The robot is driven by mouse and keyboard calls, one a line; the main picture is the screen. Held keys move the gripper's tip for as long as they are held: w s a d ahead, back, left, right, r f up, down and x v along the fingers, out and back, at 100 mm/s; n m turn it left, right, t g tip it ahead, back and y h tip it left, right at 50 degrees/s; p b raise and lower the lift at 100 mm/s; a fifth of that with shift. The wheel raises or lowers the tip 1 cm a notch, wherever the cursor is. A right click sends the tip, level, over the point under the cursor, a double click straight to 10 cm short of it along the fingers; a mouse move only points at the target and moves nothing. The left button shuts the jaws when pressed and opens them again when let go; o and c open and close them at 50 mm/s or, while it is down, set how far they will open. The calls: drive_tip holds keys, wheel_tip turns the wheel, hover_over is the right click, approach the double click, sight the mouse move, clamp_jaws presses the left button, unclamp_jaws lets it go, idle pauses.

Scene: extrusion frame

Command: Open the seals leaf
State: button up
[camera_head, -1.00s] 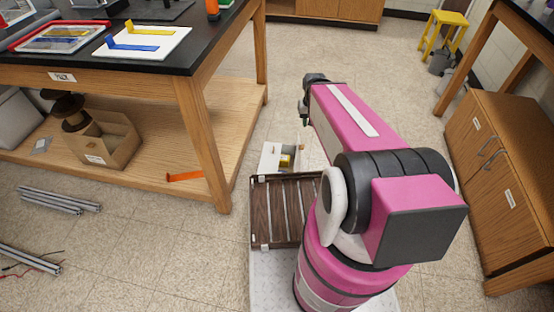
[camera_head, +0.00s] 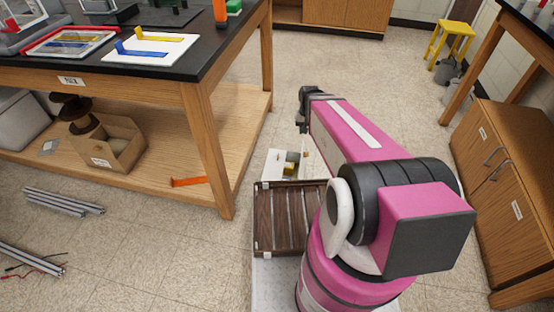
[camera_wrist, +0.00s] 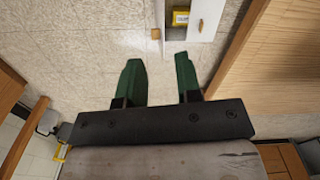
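I cannot read the word seals on any leaf in view. A wooden cabinet with two shut leaves stands at the right in the head view; its far leaf (camera_head: 476,143) and near leaf (camera_head: 508,205) carry handles and small illegible labels. A small white box (camera_head: 273,163) is open beyond the slatted tray, with a yellow item inside. A white box (camera_wrist: 207,18) with a yellow item (camera_wrist: 180,17) also shows at the top of the wrist view. My gripper (camera_wrist: 158,62) is open and empty, its green fingers apart. It shows dark in the head view (camera_head: 303,125).
A black-topped bench (camera_head: 215,135) with a lower shelf stands at the left. Metal extrusions (camera_head: 62,200) lie on the floor. A dark slatted tray (camera_head: 287,222) sits beside my arm. A yellow stool (camera_head: 450,43) stands at the back right.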

drive_tip(key=w+a+f, duration=0.5)
drive_tip(key=w+f, duration=0.6)
drive_tip(key=f, duration=0.1)
drive_tip(key=m, duration=0.2)
approach(274, 164)
drive_tip(key=w+d+r, duration=0.3)
drive_tip(key=w+r, duration=0.1)
drive_tip(key=f, duration=1.1)
drive_tip(key=shift+w+a+f, duration=0.1)
drive_tip(key=shift+a+f, duration=0.15)
clamp_jaws()
